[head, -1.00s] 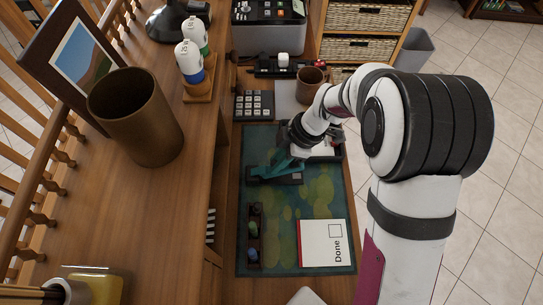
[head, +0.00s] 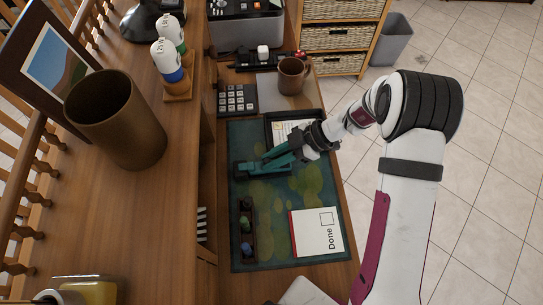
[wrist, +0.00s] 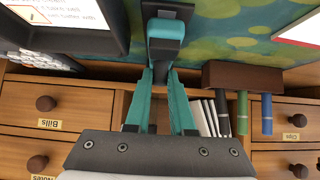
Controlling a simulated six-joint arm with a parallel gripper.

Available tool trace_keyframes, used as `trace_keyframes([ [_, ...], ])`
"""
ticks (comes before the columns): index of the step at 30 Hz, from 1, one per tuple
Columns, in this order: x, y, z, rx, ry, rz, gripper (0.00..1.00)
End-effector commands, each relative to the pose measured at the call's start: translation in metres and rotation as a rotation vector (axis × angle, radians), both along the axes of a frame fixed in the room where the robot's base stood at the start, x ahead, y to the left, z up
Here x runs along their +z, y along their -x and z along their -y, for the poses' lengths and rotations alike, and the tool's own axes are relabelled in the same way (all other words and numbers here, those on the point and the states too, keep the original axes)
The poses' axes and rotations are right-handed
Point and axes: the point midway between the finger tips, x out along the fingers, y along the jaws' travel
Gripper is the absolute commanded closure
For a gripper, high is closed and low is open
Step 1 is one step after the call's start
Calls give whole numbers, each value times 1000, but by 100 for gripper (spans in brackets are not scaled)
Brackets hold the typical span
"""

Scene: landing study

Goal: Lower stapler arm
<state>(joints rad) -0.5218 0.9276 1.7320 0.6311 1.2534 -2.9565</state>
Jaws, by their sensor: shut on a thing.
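The stapler (head: 247,169) lies on the patterned desk mat (head: 272,190), with a teal arm and a dark base. In the wrist view, the stapler (wrist: 166,28) is at the top middle. My gripper (head: 267,158) reaches it from the upper right, its teal fingers angled down. The wrist view shows the fingers of my gripper (wrist: 160,72) nearly together at the stapler's near end, closed on its arm. The fingers hide part of this end. The exact angle between arm and base is hard to tell.
A "Done" card (head: 317,232) and a dark pen holder (head: 247,230) lie on the mat. A black tray with paper (head: 283,129) is close behind my gripper. The raised shelf (head: 160,215) borders the left.

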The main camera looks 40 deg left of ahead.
Motion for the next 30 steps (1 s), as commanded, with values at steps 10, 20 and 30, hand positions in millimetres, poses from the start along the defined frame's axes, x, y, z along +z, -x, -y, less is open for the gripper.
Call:
trace_keyframes([
  [10, -1, 1, 1, 2, 3, 0, 69],
  [20, 0, 0, 0, 2, 2, 0, 48],
  [30, 10, -9, 8, -1, 1, 1, 48],
])
